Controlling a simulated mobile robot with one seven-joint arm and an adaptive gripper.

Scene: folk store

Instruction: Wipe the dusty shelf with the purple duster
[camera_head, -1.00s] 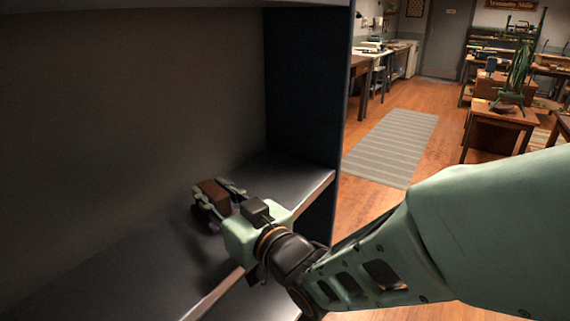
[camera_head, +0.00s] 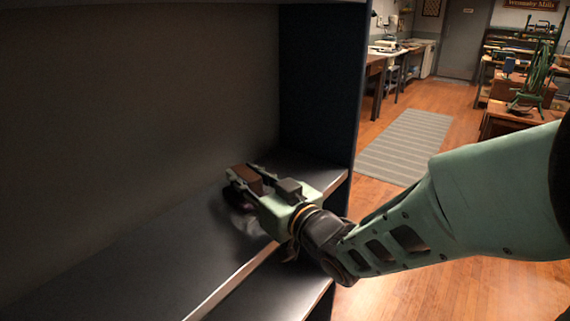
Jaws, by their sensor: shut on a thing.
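The dark shelf (camera_head: 150,275) runs across the lower left, with a pale front edge. My gripper (camera_head: 242,185) is over its right part, close to the side panel. It is shut on the duster, whose brown handle (camera_head: 247,178) shows between the fingers. No dust can be made out on the dark surface.
A dark side panel (camera_head: 320,90) closes the shelf on the right, and a back panel (camera_head: 130,120) stands behind it. Another shelf board (camera_head: 265,290) lies below. The shelf's left part is bare. Beyond are a striped rug (camera_head: 405,145), wooden floor and workbenches.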

